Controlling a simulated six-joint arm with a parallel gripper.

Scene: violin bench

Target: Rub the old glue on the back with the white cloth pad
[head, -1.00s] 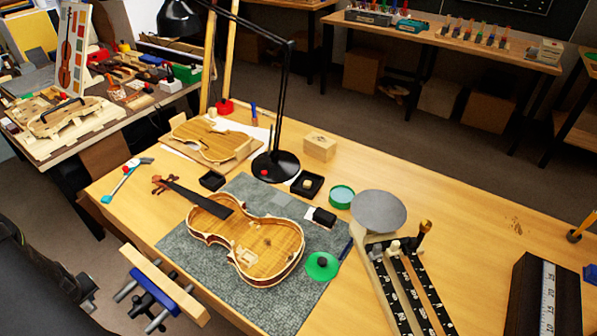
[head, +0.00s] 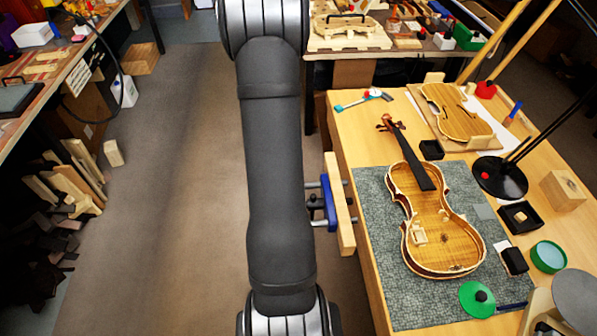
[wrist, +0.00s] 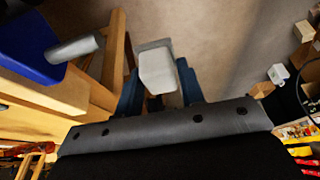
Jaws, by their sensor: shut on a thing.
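My gripper (wrist: 160,88) is shut on the white cloth pad (wrist: 157,68), a pale block between its two dark blue fingers in the wrist view. In that view the pad is over the floor, beside the bench vise. In the head view my arm hangs down the middle, and the gripper and pad are out of sight. The open violin (head: 437,228) lies on the grey mat (head: 375,192), its neck toward the far side and the inside of its back showing. A pale patch (head: 419,235) shows inside the body; I cannot tell whether it is old glue.
The vise (head: 345,215) juts from the bench's left edge, between my arm and the violin; its blue part (wrist: 25,48) is close in the wrist view. A green-lidded item (head: 477,299), a black block (head: 514,260) and a lamp base (head: 499,177) stand around the violin.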

